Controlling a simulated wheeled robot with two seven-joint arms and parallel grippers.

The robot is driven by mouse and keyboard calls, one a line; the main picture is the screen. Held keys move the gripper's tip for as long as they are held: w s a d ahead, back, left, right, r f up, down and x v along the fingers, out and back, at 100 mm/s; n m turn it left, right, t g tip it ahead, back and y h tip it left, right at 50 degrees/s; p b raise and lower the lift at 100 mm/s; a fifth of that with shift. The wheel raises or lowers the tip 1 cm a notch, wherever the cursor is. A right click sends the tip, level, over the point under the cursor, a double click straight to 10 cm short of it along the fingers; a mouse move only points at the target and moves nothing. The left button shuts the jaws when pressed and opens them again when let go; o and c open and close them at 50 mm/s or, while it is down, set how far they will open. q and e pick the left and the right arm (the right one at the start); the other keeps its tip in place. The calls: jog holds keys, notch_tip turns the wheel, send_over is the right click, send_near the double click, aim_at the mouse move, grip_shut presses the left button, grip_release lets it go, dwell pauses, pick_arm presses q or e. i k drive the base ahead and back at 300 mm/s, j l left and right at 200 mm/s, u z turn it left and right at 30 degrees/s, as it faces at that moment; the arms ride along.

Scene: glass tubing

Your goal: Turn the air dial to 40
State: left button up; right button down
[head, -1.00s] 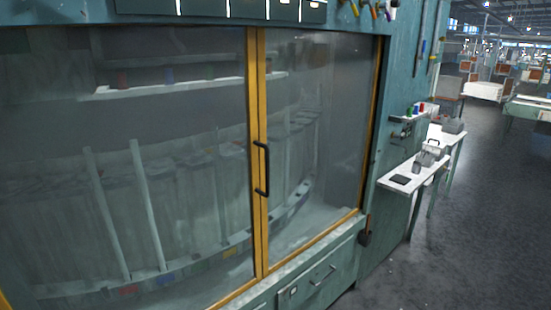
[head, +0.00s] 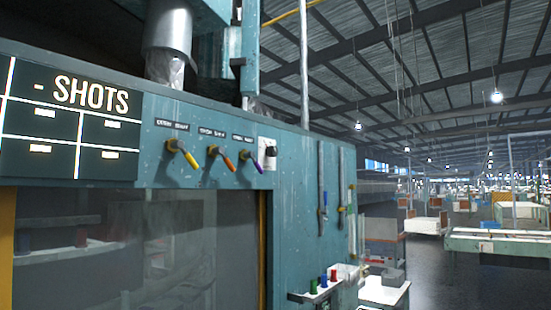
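A small dark round knob (head: 271,151) sits on a white plate (head: 266,162) at the upper right of the teal cabinet front. It looks like a dial, but its markings and setting are too small to read, so I cannot tell whether it is the air dial. Just left of it are three levers with yellow (head: 190,160), orange (head: 228,162) and purple (head: 257,165) handles, each under a small label that I cannot read clearly. Neither of my grippers is in view.
A black board (head: 70,120) reading "- SHOTS" is left of the levers. Below is a glass front (head: 140,250). Two hanging tools (head: 322,190) are on the side wall. A small shelf (head: 318,293) holds coloured spools. Open floor (head: 490,285) lies to the right.

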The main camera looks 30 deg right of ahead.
aim_at(272, 150)
jog(key=i+l+u, duration=0.15)
jog(key=l, duration=0.65)
jog(key=i+l+u, duration=0.15)
jog(key=l, duration=0.7)
jog(key=i+l+u, duration=0.15)
jog(key=l, duration=0.65)
jog(key=k, duration=0.05)
